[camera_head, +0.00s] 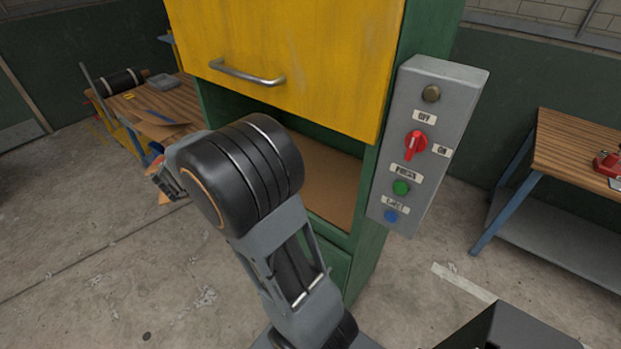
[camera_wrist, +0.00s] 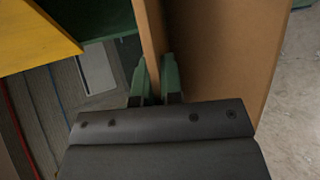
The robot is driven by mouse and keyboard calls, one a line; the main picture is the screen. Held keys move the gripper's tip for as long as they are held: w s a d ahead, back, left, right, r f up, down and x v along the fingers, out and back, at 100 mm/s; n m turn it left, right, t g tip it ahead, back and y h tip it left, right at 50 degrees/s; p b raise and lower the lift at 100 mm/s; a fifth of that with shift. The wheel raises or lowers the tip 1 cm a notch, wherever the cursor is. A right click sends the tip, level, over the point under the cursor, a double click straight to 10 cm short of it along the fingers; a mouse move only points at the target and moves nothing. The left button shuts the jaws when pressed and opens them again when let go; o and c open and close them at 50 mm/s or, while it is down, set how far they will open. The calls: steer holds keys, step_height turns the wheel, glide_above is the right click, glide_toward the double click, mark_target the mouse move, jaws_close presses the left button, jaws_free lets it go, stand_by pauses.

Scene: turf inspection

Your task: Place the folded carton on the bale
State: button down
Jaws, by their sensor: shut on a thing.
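My gripper (camera_wrist: 156,80) is shut on the folded carton (camera_wrist: 225,55), a brown board whose edge passes between the two green fingertips. Its broad face fills the right of the wrist view. In the head view my gripper (camera_head: 168,182) is left of the machine, mostly hidden behind my wrist, and only small brown bits show beside it. The flat brown surface inside the green machine, seemingly the bale top (camera_head: 325,180), lies below the raised yellow door (camera_head: 290,50). My arm hides its left part.
A grey control box (camera_head: 428,140) with a red switch and coloured buttons is on the machine's right side. A wooden workbench (camera_head: 125,105) with brown sheets stands behind left. Another bench (camera_head: 580,150) stands at right. The concrete floor at front left is clear.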

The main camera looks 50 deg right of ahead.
steer(key=s+d+m+g+h+b, duration=0.1)
steer(key=d+g, duration=0.1)
steer(key=d, duration=0.1)
steer(key=s+d+f+m+g+b, duration=0.1)
steer(key=d+m, duration=0.1)
steer(key=d, duration=0.2)
steer(key=s+d+f+m+g+h+b, duration=0.1)
steer(key=d+m+g, duration=0.1)
steer(key=d, duration=0.1)
steer(key=shift+s+d+f+g+h+b, duration=0.15)
steer(key=shift+d+g+h+b, duration=0.15)
steer(key=s+d+f+m+g+y+b, duration=0.15)
steer(key=s+d+f+m+g, duration=0.25)
steer(key=s+d, duration=0.4)
steer(key=s+d+f+m+g+h+b, duration=0.1)
steer(key=s+d+f+m+g+b, duration=0.25)
steer(key=s+d, duration=0.45)
steer(key=shift+g+y, duration=0.25)
steer(key=shift+g, duration=0.2)
steer(key=shift+s+d+f+p, duration=0.4)
steer(key=shift+d+f, duration=0.35)
steer(key=shift+f, duration=0.7)
steer(key=shift+s+d+f+p, duration=0.4)
steer(key=shift+d+f, duration=0.3)
steer(key=shift+f, duration=0.8)
steer(key=shift+s+d+f+p, duration=0.4)
steer(key=shift+d+f, duration=0.35)
steer(key=shift+f, duration=0.7)
